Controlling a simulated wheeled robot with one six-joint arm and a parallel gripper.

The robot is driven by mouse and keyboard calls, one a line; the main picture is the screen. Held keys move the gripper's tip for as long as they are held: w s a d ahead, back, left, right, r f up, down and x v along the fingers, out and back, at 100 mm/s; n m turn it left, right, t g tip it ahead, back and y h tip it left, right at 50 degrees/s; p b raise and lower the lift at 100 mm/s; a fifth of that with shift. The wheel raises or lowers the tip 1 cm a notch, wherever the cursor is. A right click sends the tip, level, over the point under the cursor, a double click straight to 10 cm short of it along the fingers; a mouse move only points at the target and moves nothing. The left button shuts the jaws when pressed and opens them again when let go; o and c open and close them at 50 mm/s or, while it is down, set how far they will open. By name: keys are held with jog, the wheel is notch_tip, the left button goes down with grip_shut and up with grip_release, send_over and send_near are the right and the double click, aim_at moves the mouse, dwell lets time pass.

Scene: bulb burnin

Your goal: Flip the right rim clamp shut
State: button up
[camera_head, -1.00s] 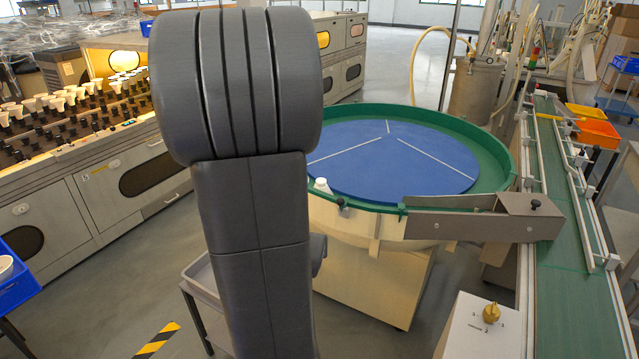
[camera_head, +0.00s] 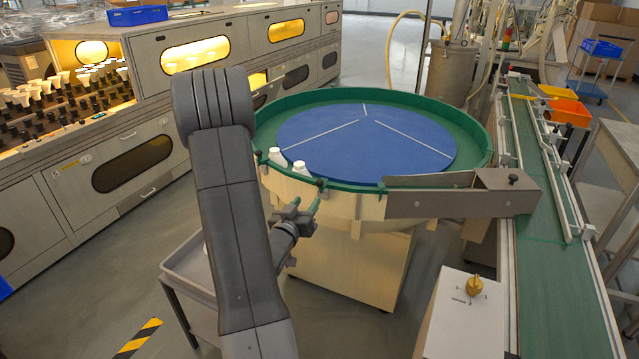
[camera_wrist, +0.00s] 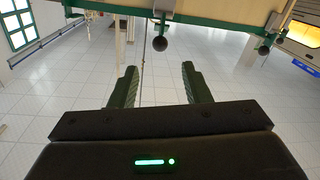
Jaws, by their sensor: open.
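The large round turntable bowl has a green rim (camera_head: 410,188) and a blue disc. A dark knob of a rim clamp (camera_head: 320,183) sits on the rim's near side, right of two white pieces; it is the right one there. A second dark knob (camera_head: 259,153) shows further left. My gripper (camera_head: 306,204) is open and empty, just below and left of the right clamp. In the wrist view, one dark ball knob (camera_wrist: 160,44) hangs ahead of my gripper (camera_wrist: 159,72), centred between the fingers and apart from them. Another knob (camera_wrist: 264,50) shows at right.
A metal chute (camera_head: 440,203) joins the bowl to the green conveyor (camera_head: 555,270) on the right. A white box with a brass knob (camera_head: 475,286) stands in front. A grey cart (camera_head: 185,265) is below my arm. Two white pieces (camera_head: 277,156) stand inside the rim.

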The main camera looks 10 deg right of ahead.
aim_at(318, 182)
jog(key=p+x, duration=0.1)
jog(key=x, duration=1)
jog(key=shift+d, duration=0.1)
grip_shut()
jog(key=shift+w+p, duration=0.1)
jog(key=shift+p, duration=0.3)
jog(key=shift+r, duration=0.1)
jog(key=shift+w+d+r+g+p, duration=0.2)
jog(key=shift+g+p, duration=0.3)
jog(key=shift+p, duration=0.35)
jog(key=g+y+p, duration=0.1)
jog(key=p, duration=0.1)
jog(key=g+y+p, duration=0.1)
jog(key=p, duration=0.2)
jog(key=shift+w+d+r, duration=0.2)
jog(key=shift+w+r, duration=0.1)
jog(key=shift+w, duration=0.05)
jog(key=p, duration=0.2)
jog(key=g+y+p, duration=0.1)
jog(key=p, duration=0.2)
jog(key=shift+w+d+f+g, duration=0.1)
jog(key=shift+w+d+g, duration=0.1)
jog(key=shift+w+g, duration=0.1)
jog(key=shift+w+f+p, duration=0.1)
jog(key=shift+f+p, duration=0.15)
jog(key=shift+p, duration=0.25)
